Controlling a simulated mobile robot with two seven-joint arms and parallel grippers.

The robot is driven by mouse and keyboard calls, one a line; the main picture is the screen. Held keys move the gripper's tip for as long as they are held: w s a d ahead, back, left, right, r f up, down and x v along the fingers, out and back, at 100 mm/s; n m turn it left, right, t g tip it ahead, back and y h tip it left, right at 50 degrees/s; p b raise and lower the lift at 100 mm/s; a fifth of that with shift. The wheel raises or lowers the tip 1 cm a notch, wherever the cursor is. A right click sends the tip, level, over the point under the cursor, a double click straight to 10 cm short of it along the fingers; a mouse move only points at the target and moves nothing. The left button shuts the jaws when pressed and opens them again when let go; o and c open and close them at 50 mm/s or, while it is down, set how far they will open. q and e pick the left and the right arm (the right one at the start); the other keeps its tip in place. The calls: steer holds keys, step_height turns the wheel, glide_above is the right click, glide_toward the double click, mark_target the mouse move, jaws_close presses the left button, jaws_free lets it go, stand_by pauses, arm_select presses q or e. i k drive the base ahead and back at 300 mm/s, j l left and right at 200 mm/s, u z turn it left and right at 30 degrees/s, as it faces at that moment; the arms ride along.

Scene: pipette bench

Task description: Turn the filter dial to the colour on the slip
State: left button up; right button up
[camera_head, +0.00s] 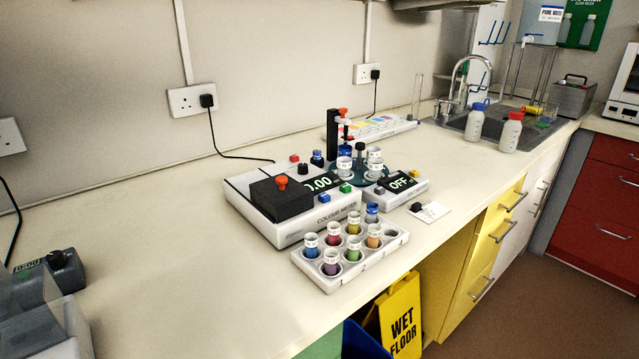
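The white colour meter (290,232) stands mid-bench with a black lid (281,200) topped by an orange knob, and a display reading 0.00. A small black knob (303,168) at its back edge may be the filter dial; its pointer cannot be made out. Neither gripper is in view.
A white rack (300,259) of coloured vials stands before the meter. A unit reading OFF (400,190) and a black stand (332,132) stand close right and behind. A sink (480,117) and bottles (510,132) are farther right.

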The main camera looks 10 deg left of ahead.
mark_target(302, 168)
steer(key=i+l+u, duration=0.25)
steer(key=u, duration=0.15)
steer(key=i+l+u, duration=0.25)
steer(key=u, duration=0.2)
steer(key=i+l+u, duration=0.15)
steer(key=l+u, duration=0.7)
steer(key=i+l+u, duration=0.1)
steer(key=l+u, duration=0.3)
steer(key=l, duration=0.15)
steer(key=l+u, duration=0.45)
steer(key=k, duration=0.05)
